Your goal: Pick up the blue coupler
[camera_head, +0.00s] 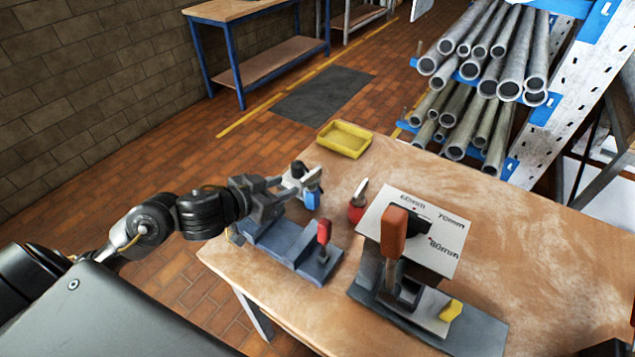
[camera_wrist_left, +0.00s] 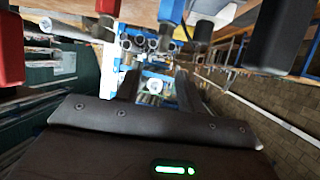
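The blue coupler (camera_head: 312,198) is a small blue piece at the far end of the blue-grey fixture (camera_head: 278,243), near the table's left edge. A clamp with a black handle (camera_head: 298,169) stands right behind it. My left gripper (camera_head: 276,190) is just left of the coupler, with its fingers pointing toward it. In the left wrist view the two dark fingers (camera_wrist_left: 157,88) stand apart with nothing visibly held between them. A blue part (camera_wrist_left: 172,12), probably the coupler, shows at the top edge there, beyond the fingertips. My right gripper is not seen.
A red-handled clamp (camera_head: 323,232) stands on the fixture's near end. A red pointed tool (camera_head: 358,203), a marked size plate (camera_head: 425,222) and an orange-handled press (camera_head: 393,235) stand to the right. A yellow tray (camera_head: 344,139) is behind. The table's right side is largely clear.

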